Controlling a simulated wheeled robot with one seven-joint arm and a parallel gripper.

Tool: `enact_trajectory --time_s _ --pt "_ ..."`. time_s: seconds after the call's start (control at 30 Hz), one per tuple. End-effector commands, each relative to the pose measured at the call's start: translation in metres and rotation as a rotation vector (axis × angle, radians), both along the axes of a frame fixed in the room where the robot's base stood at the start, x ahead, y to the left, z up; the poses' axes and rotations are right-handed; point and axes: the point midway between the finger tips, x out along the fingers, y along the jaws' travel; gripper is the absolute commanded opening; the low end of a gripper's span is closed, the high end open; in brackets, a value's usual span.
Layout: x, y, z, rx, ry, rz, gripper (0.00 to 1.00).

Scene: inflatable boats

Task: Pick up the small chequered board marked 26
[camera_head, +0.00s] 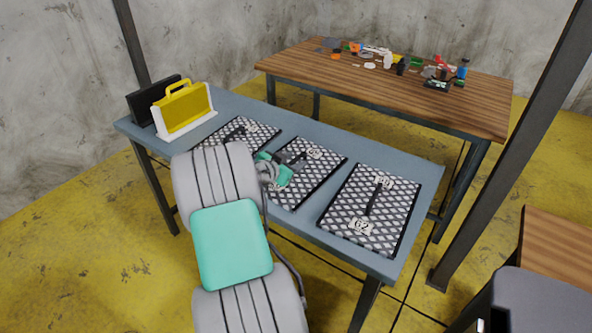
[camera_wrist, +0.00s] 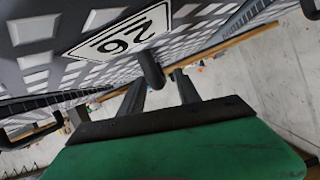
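The board marked 26 is a dark-framed chequered panel with a white number plate (camera_wrist: 125,32); it fills the upper left of the wrist view, close to my gripper. In the head view my gripper (camera_head: 290,165) is over the middle chequered board (camera_head: 318,176), at its dark handle, and hides part of it. In the wrist view my gripper's two fingers (camera_wrist: 158,84) are apart, with the rounded end of a dark handle (camera_wrist: 152,68) at their tips. I cannot tell whether they touch it.
Another chequered board (camera_head: 345,208) lies at the right of the grey table (camera_head: 425,173), and one (camera_head: 262,130) lies at the left, partly behind my arm. A yellow case (camera_head: 184,110) stands at the far left end. A wooden table (camera_head: 440,108) behind holds small items.

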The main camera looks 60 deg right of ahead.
Motion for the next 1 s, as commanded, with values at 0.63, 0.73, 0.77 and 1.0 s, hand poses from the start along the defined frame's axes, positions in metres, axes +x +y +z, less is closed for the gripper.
enact_trajectory --time_s 0.63,0.73,0.77,1.0 --pt "-0.0015 -0.0143 -0.0051 0.000 0.000 0.001 0.14" --pt "-0.0015 -0.0142 -0.0050 0.000 0.000 0.001 0.06" --pt "-0.0015 -0.0142 -0.0050 0.000 0.000 0.001 0.04" --pt "-0.0016 -0.0142 -0.0050 0.000 0.000 0.001 0.00"
